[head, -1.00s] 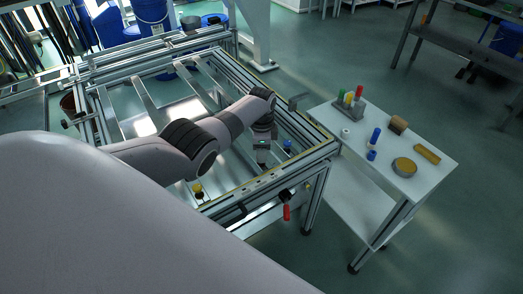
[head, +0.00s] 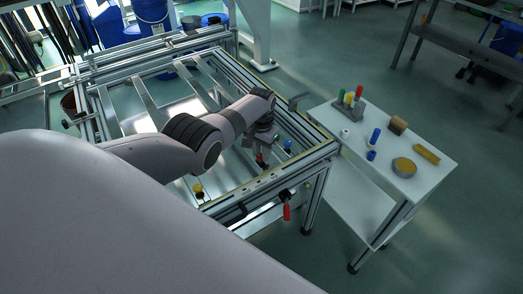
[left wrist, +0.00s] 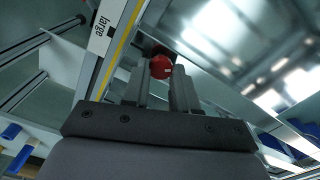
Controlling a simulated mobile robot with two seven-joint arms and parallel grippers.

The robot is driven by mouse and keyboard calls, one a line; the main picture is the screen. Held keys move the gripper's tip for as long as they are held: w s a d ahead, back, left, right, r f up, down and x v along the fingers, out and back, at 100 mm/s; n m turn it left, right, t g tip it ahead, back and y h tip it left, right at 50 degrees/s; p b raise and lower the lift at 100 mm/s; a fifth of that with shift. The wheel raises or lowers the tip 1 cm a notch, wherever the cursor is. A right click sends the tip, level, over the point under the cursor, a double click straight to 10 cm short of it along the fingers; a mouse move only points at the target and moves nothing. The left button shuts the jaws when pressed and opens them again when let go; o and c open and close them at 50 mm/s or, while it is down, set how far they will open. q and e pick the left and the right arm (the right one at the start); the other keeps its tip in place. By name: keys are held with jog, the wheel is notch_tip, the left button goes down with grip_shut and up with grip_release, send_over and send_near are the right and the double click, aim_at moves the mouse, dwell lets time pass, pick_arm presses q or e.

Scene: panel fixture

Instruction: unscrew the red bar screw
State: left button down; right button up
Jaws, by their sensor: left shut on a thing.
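My left gripper (head: 261,158) points down at the front right part of the panel frame (head: 240,185). It is shut on the red bar screw (head: 260,163), whose red part shows just below the fingers. In the left wrist view the round red head of the screw (left wrist: 160,67) sits between the fingertips of my left gripper (left wrist: 160,75). A dark piece shows beside the red head. The screw's lower end is hidden, so I cannot tell whether it still sits in the bar. My right gripper is not in view.
A blue screw (head: 288,146) stands to the right of the gripper and a yellow one (head: 198,190) to the left. A red-handled clamp (head: 286,211) hangs at the frame's front. A white side table (head: 430,180) with several small parts stands to the right.

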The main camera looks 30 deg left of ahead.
aim_at(260, 155)
pick_arm(q)
jog(key=n, duration=0.7)
jog(key=shift+a, duration=0.1)
jog(key=n, duration=0.6)
jog(key=shift+n, duration=0.4)
jog(key=c, duration=0.9)
grip_release()
notch_tip(260, 155, up, 6)
jog(key=p, duration=0.4)
jog(key=shift+f+p, duration=0.2)
jog(key=shift+p, duration=0.15)
jog(key=shift+s+r, duration=0.1)
jog(key=shift+r, duration=0.65)
